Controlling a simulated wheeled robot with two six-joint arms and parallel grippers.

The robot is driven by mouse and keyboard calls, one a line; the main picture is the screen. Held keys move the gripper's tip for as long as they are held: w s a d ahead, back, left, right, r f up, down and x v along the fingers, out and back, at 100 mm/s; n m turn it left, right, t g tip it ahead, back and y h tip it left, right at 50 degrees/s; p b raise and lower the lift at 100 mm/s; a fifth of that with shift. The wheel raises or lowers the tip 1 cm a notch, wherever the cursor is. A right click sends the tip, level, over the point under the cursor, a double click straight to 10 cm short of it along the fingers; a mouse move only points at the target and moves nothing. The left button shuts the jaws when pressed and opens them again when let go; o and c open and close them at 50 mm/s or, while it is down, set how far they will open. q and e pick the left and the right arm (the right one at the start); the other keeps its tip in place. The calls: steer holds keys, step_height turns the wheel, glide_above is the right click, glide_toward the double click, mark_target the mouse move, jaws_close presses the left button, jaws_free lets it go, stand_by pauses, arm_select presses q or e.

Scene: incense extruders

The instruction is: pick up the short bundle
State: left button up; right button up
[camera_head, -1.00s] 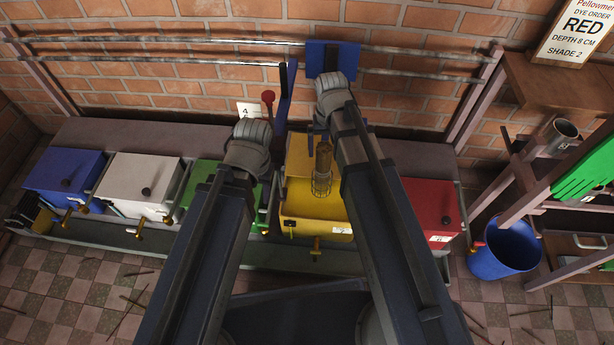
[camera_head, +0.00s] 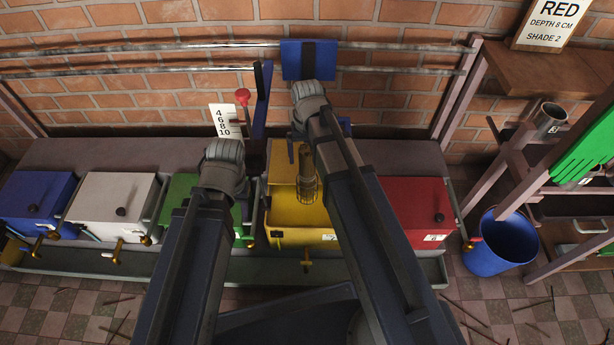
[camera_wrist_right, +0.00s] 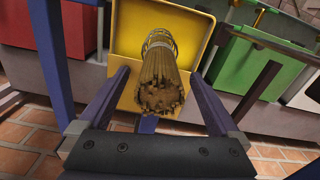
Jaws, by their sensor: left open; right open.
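A bundle of thin tan sticks (camera_head: 306,165) stands in a wire holder at the yellow box (camera_head: 300,222). In the right wrist view the bundle (camera_wrist_right: 162,85) shows nearly end-on, its cut ends toward the camera and a pale band around it. My right gripper (camera_wrist_right: 158,95) is open, its fingers on either side of the bundle, with gaps visible.
Green (camera_head: 185,192), white (camera_head: 115,195), blue (camera_head: 35,197) and red (camera_head: 415,205) boxes line the bench. A scale card (camera_head: 226,121) stands behind the lever. A blue bin (camera_head: 500,243) and wooden shelving stand right.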

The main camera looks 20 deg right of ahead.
mark_target(307, 171)
steer(key=shift+w+f+b, duration=0.15)
steer(key=shift+f+b, duration=1.15)
steer(key=shift+f, duration=0.05)
steer(key=shift+w+f+b, duration=0.1)
steer(key=shift+f+b, duration=1.2)
steer(key=shift+r, duration=0.1)
steer(key=shift+c, duration=0.3)
jaws_close()
